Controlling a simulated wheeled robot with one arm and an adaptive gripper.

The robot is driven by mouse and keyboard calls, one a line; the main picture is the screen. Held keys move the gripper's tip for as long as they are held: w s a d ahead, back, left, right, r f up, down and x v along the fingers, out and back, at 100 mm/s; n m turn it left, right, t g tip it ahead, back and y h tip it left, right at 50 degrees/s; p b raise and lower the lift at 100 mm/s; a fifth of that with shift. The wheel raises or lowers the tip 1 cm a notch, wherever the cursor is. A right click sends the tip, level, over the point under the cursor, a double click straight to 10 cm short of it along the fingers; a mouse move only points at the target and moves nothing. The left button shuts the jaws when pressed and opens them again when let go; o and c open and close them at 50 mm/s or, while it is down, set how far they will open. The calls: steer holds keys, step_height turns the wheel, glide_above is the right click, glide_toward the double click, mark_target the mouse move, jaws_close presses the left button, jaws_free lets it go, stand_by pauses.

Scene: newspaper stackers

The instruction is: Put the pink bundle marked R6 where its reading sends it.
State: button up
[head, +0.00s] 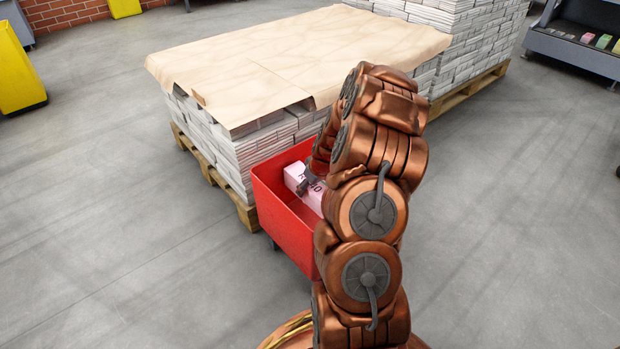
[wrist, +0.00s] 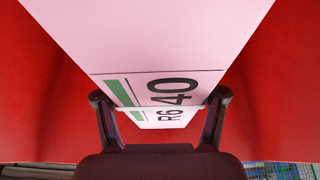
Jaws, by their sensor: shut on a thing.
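The pink bundle (head: 297,177) is inside the red wheeled bin (head: 284,223), below its rim, in the head view. In the wrist view the bundle (wrist: 165,40) fills the middle, with R6, 40 and green bars printed on it. My gripper (head: 309,184) reaches down into the bin and is shut on the bundle. In the wrist view its two fingers (wrist: 160,102) sit on either side of the printed end. Whether the bundle touches the bin floor cannot be told. My arm hides the right part of the bin.
A pallet stack of newspapers (head: 230,150) under brown paper (head: 290,55) stands behind the bin. A taller stack (head: 480,40) is beyond it. A yellow bin (head: 18,75) stands at left and a grey shelf unit (head: 575,50) at top right. The floor at left is clear.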

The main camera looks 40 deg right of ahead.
mark_target(320, 188)
steer(key=shift+f+b, duration=1.6)
steer(key=shift+f, duration=3)
steer(key=shift+f, duration=0.6)
steer(key=o, duration=1.8)
steer(key=shift+r, duration=0.5)
steer(key=p+v, duration=0.4)
steer(key=v, duration=0.8)
steer(key=shift+r, duration=0.1)
